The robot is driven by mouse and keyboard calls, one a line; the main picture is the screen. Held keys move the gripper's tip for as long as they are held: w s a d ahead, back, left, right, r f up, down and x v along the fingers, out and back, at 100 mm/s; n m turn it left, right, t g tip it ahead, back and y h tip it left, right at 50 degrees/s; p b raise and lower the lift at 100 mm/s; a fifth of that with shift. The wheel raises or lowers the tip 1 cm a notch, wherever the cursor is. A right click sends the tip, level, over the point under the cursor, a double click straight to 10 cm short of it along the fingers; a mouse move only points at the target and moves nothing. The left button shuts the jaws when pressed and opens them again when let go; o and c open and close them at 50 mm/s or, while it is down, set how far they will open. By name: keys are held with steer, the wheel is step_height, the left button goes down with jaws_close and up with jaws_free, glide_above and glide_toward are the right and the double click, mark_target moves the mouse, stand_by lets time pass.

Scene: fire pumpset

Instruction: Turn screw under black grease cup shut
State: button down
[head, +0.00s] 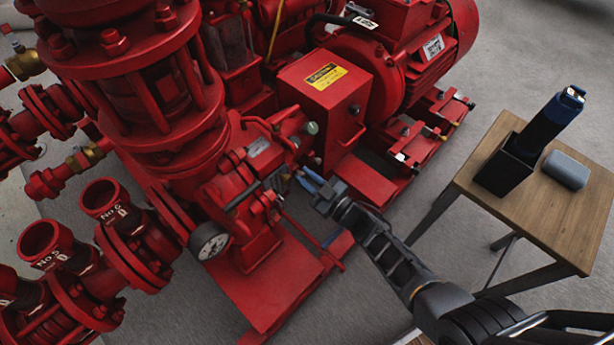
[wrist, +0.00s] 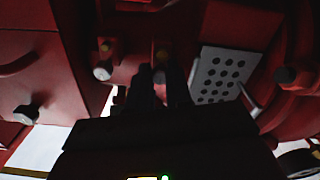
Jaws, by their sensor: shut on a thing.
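My gripper (head: 307,180) reaches in from the right to the side of the red pump, below the red box with the yellow caution label. In the wrist view its two dark fingers (wrist: 160,82) are close together, shut on a small part at the pump, taken to be the screw. The fingers and deep shadow hide most of this part, so its turn cannot be read. I cannot make out the black grease cup with certainty in either view.
A pale knob (wrist: 103,71) stands left of the fingers and a perforated grey plate (wrist: 220,74) right of them. A pressure gauge (head: 209,241) sits on the pump's near side. A wooden table (head: 540,215) with a black holder (head: 502,168) stands at the right. Grey floor lies between.

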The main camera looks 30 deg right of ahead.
steer(key=shift+f, duration=0.1)
stand_by(0.3)
steer(key=c, duration=1)
jaws_free()
steer(key=shift+c, duration=0.2)
steer(key=shift+s, duration=0.15)
steer(key=p+v, duration=0.2)
steer(key=v, duration=0.5)
steer(key=shift+s, duration=0.25)
steer(key=shift+d, duration=0.1)
